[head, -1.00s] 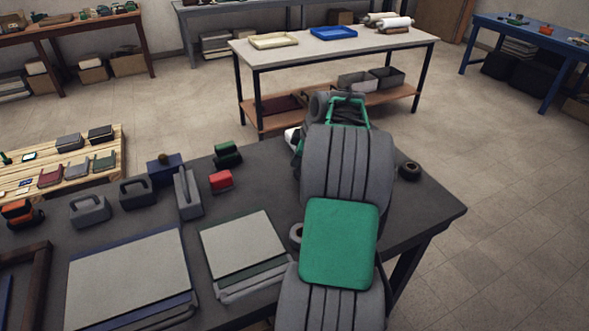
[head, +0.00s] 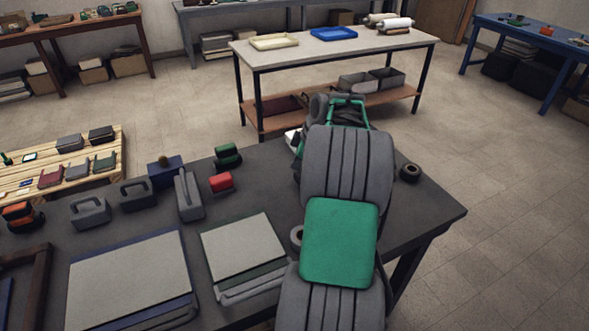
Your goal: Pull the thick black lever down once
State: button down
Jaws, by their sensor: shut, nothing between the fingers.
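No thick black lever shows clearly in the head view. My grey and green arm covers the right part of the dark table (head: 425,215) and hides what stands behind it. Just past the arm's upper end a green frame (head: 347,108) with dark parts shows; I cannot tell if it belongs to my arm or to a device. A small white piece (head: 291,137) peeks out left of the arm. My gripper's fingers are hidden behind the arm.
Left of the arm are stacked covered boards (head: 245,245), a red block (head: 221,182), a green and black block (head: 227,156) and grey handled blocks (head: 138,193). A dark roll (head: 410,172) lies near the right edge. A light-topped table (head: 270,57) stands behind.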

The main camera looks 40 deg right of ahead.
jog(key=shift+s+a+f, duration=0.1)
jog(key=shift+s+f, duration=0.4)
jog(key=shift+f, duration=0.15)
jog(key=shift+w+d+r+p, duration=0.1)
jog(key=shift+w+r+p, duration=0.3)
jog(key=shift+r+p, duration=0.4)
jog(key=shift+w+d+r+p, duration=0.1)
jog(key=shift+w+r+p, duration=0.3)
jog(key=shift+r, duration=0.65)
jog(key=shift+w+d+r+p, duration=0.1)
jog(key=shift+w+r+p, duration=0.25)
jog(key=shift+r+p, duration=0.45)
jog(key=shift+r, duration=0.15)
jog(key=s+a+r+m+g, duration=0.1)
jog(key=s+a+r+m, duration=0.15)
jog(key=a, duration=0.95)
jog(key=s+a+r+m, duration=0.1)
jog(key=a+r, duration=0.2)
jog(key=a, duration=1)
jog(key=s+a+f+m, duration=0.3)
jog(key=s+a+m, duration=0.1)
jog(key=s+a, duration=0.7)
jog(key=shift+s+g, duration=0.4)
jog(key=shift+s, duration=0.5)
